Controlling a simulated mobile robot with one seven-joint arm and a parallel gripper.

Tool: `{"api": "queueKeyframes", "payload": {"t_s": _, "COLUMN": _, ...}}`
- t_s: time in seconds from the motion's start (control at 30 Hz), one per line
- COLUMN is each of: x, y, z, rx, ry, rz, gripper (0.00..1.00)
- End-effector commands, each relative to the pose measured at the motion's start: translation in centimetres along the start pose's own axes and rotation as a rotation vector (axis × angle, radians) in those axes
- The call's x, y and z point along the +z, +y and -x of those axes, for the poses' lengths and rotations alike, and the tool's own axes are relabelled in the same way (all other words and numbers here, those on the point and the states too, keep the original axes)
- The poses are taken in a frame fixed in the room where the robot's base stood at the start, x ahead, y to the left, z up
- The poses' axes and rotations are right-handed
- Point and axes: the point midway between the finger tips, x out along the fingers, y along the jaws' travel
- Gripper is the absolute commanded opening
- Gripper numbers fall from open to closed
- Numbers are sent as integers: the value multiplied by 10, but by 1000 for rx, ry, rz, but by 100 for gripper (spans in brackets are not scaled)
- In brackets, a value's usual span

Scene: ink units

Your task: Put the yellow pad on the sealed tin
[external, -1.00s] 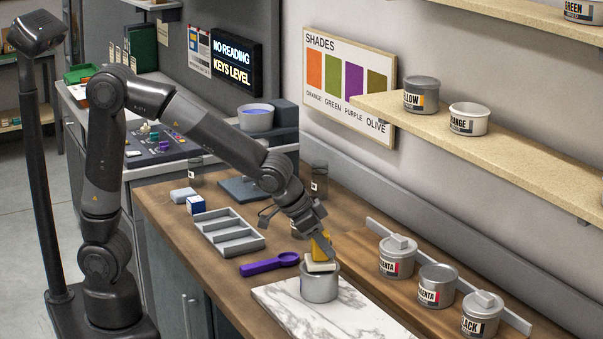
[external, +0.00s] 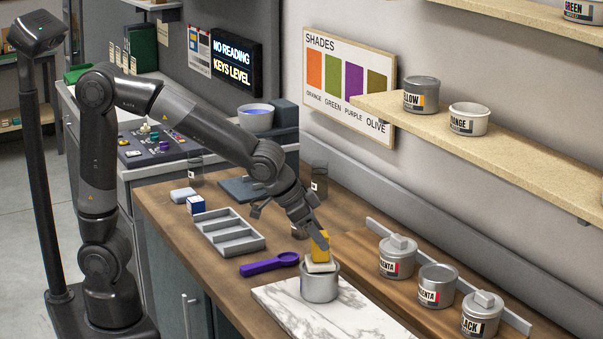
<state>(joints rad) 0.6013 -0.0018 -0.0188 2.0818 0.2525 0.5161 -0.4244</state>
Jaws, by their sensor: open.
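A yellow block (external: 320,248), which looks like the pad, stands upright on a pale flat piece (external: 320,266). I cannot tell if the two are one thing. The pale piece rests on top of a grey metal tin (external: 320,286). This tin stands on the white marble slab (external: 290,310) and shows no label on this side. My gripper (external: 321,241) is open at the top of the yellow block, reaching down from the upper left. The fingertips overlap the block in this view, so I cannot tell whether they touch it. The tin's top is mostly hidden under the pale piece.
Right of the slab, labelled tins (external: 437,288) stand on a wooden board, two with grey blocks on top. A purple spoon-like tool (external: 268,264) and a grey compartment tray (external: 228,250) lie left. A shelf (external: 470,140) holds more tins at upper right.

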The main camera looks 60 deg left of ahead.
Motion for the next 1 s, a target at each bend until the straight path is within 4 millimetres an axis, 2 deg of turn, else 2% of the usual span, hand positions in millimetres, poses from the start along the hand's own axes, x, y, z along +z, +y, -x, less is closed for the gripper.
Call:
{"api": "queueKeyframes", "payload": {"t_s": 0.1, "x": -1, "y": 0, "z": 27, "rx": 0, "ry": 6, "rz": 1, "gripper": 56}}
{"api": "queueKeyframes", "payload": {"t_s": 0.3, "x": 0, "y": 0, "z": 64, "rx": 0, "ry": 3, "rz": 1, "gripper": 56}}
{"api": "queueKeyframes", "payload": {"t_s": 0.57, "x": 1, "y": -3, "z": 89, "rx": -3, "ry": 0, "rz": 4, "gripper": 56}}
{"api": "queueKeyframes", "payload": {"t_s": 0.67, "x": 9, "y": -22, "z": 98, "rx": -20, "ry": -2, "rz": 25, "gripper": 56}}
{"api": "queueKeyframes", "payload": {"t_s": 0.77, "x": 29, "y": -59, "z": 113, "rx": -53, "ry": -11, "rz": 66, "gripper": 56}}
{"api": "queueKeyframes", "payload": {"t_s": 0.9, "x": 78, "y": -118, "z": 140, "rx": -110, "ry": -30, "rz": 147, "gripper": 56}}
{"api": "queueKeyframes", "payload": {"t_s": 1.0, "x": 118, "y": -149, "z": 157, "rx": -144, "ry": -45, "rz": 203, "gripper": 56}}
